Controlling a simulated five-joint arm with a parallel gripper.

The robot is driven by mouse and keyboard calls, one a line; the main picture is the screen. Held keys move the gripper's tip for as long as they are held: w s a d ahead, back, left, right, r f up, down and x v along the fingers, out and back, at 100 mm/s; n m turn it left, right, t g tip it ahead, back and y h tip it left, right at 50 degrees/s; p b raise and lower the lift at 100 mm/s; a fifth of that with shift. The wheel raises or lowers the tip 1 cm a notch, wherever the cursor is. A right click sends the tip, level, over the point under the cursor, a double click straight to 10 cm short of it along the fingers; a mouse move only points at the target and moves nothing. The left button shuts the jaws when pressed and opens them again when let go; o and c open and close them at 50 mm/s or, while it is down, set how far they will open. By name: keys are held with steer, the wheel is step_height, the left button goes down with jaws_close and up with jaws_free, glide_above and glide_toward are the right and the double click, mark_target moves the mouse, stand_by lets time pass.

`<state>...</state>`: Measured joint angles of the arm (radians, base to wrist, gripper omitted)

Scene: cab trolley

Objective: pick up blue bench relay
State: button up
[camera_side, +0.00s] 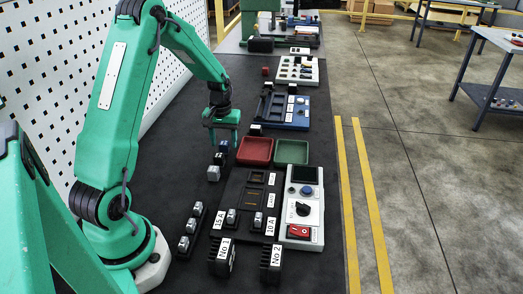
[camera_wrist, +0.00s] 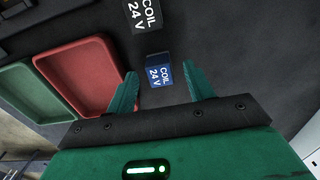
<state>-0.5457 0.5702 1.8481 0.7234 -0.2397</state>
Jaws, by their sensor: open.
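The blue bench relay (camera_wrist: 158,72), a small block lettered "COIL 24 V", lies in the wrist view between my two open fingers, with dark mat visible on both sides of it. In the side view the blue relay (camera_side: 223,146) is just below my gripper (camera_side: 222,137), partly hidden by the fingers. My gripper also shows in the wrist view (camera_wrist: 159,75), open and empty. A black relay with "COIL 24 V" (camera_wrist: 146,14) stands close by at the top edge of the wrist view; the black relay also shows in the side view (camera_side: 219,158).
A red tray (camera_side: 255,151) and a green tray (camera_side: 291,152) are right of the relays. A grey block (camera_side: 213,173) stands nearer the camera in the same row. A test panel (camera_side: 304,205) lies front right. Dark mat is free left of the relays.

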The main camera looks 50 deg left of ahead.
mark_target(224, 142)
steer(key=shift+c, duration=0.2)
steer(key=c, duration=1)
steer(key=shift+c, duration=0.2)
steer(key=shift+r, duration=0.1)
steer(key=shift+r, duration=0.45)
step_height(224, 142, up, 3)
steer(key=shift+r, duration=0.15)
steer(key=d+r, duration=0.6)
steer(key=d, duration=0.5)
steer(key=shift+d+r, duration=0.3)
steer(key=shift+d, duration=0.05)
steer(key=shift+r, duration=0.3)
